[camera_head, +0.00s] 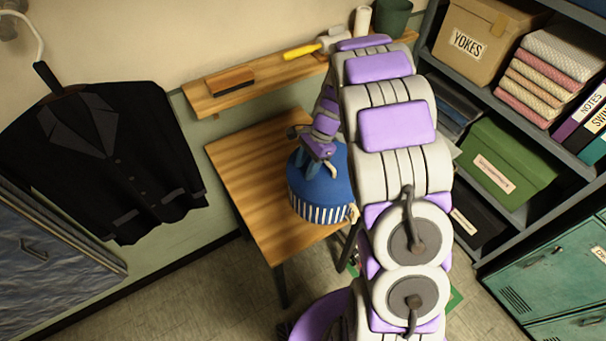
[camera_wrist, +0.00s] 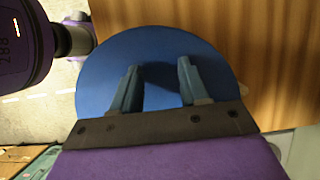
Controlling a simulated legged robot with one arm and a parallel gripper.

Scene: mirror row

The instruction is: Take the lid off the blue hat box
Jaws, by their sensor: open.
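The blue hat box (camera_head: 301,206) stands upright on a small wooden table. Its side has white vertical stripes, and its plain blue lid (camera_head: 338,192) is on top. From above, the round lid (camera_wrist: 207,62) fills the middle of the wrist view. My gripper (camera_head: 318,168) is over the lid, coming from above. In the wrist view my gripper (camera_wrist: 158,72) has its two blue-grey fingers apart, with only the lid's blue surface showing between them. I cannot tell whether the fingertips touch the lid. Any knob or handle on the lid is not visible.
The wooden table (camera_head: 245,165) has bare room left of the box. A wall shelf (camera_head: 215,105) behind holds a brush (camera_head: 231,80) and a yellow-handled tool (camera_head: 301,51). A dark jacket (camera_head: 105,160) hangs at left. Shelves with a green box (camera_head: 500,168) stand at right.

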